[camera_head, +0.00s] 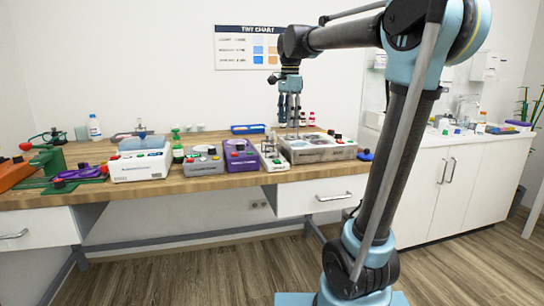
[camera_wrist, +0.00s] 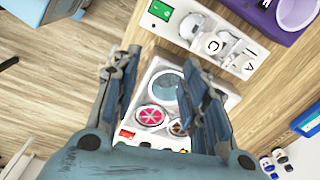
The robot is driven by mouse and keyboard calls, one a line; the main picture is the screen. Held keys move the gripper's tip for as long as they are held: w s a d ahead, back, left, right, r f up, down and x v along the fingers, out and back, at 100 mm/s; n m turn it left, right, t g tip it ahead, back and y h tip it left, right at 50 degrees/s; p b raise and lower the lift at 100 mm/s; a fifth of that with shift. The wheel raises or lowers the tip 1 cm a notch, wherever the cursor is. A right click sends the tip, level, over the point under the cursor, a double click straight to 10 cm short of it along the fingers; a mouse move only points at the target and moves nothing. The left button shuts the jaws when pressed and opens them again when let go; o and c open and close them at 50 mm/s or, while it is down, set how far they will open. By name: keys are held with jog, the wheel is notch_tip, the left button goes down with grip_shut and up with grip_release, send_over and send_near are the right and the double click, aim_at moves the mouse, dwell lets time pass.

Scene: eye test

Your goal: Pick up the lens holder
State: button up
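My gripper (camera_wrist: 163,58) is open, its two blue fingers spread apart with nothing between their tips. In the head view it hangs fingers down (camera_head: 289,122) above the right part of the wooden bench. Below it in the wrist view is a pale box (camera_wrist: 210,92) with a round grey-blue disc (camera_wrist: 164,87), a pink wheel (camera_wrist: 150,116) and a small grey wheel. The right finger partly covers this box. A narrow white holder (camera_wrist: 185,26) with round white pieces and letters lies beside it. I cannot tell for certain which item is the lens holder.
A purple device (camera_head: 240,158) and a grey device (camera_head: 203,160) stand left of the narrow white holder. Small red-capped bottles (camera_head: 311,119) and a blue tray (camera_head: 248,129) are at the back. Bare wood (camera_wrist: 85,75) shows left of the pale box in the wrist view.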

aim_at(272, 144)
jog(key=w+a+r+m, duration=0.3)
jog(key=w+a+r, duration=0.1)
jog(key=a, duration=0.2)
notch_tip(272, 144, down, 18)
jog(key=shift+w+a+r, duration=0.1)
jog(key=shift+w+a, duration=0.05)
dwell(0.5)
grip_shut()
